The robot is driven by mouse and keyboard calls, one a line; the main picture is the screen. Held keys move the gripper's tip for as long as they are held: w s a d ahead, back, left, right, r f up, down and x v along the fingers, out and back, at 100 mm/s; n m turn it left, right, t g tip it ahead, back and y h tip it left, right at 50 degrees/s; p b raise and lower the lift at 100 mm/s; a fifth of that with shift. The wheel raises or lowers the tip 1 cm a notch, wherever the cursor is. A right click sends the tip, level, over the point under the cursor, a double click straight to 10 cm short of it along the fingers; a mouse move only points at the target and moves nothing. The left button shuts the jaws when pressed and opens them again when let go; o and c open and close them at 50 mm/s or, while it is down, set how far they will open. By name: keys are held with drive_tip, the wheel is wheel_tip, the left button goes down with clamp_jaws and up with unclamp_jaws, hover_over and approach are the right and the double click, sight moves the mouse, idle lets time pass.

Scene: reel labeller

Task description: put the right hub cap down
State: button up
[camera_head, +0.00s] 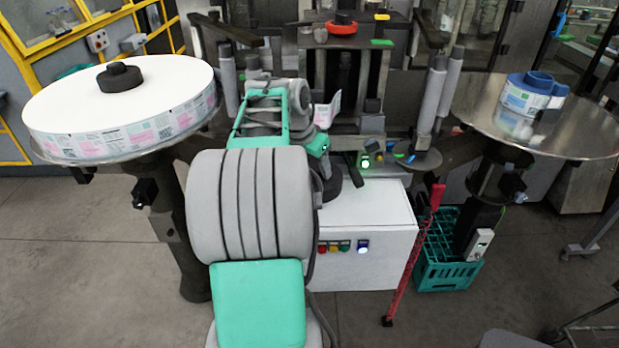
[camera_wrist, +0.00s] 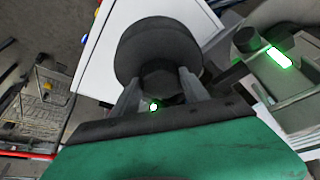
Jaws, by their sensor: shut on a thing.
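The right hub cap (camera_wrist: 157,48) is a dark round disc with a narrower knob. My gripper (camera_wrist: 158,80) is shut on the knob, one finger on each side. In the head view, a dark round shape (camera_head: 331,188) that appears to be the cap shows just past my arm, near the white cabinet; my arm hides most of my gripper there. The right reel plate (camera_head: 590,143) is a bare metal disc bearing a small, nearly empty label reel (camera_head: 524,101) with a blue core (camera_head: 533,81). No cap sits on that core.
A full label reel (camera_head: 60,108) with a black hub cap (camera_head: 119,77) stands at left. A white cabinet (camera_head: 375,225) with lit buttons stands below the labeller. A green crate (camera_head: 445,275) and a red pole (camera_head: 412,255) stand to its right. Floor at front left is clear.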

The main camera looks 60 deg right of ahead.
drive_tip(key=shift+w+a+f, duration=0.15)
drive_tip(key=shift+w+f, duration=0.5)
drive_tip(key=f, duration=0.1)
drive_tip(key=f+p, duration=0.1)
drive_tip(key=shift+w+a+f, duration=0.1)
drive_tip(key=shift+w+f, duration=0.1)
drive_tip(key=shift+f, duration=0.6)
drive_tip(key=shift+f, duration=0.1)
drive_tip(key=shift+f, duration=0.2)
drive_tip(key=o, duration=1.6)
drive_tip(key=shift+c, duration=0.2)
drive_tip(key=shift+r, duration=0.1)
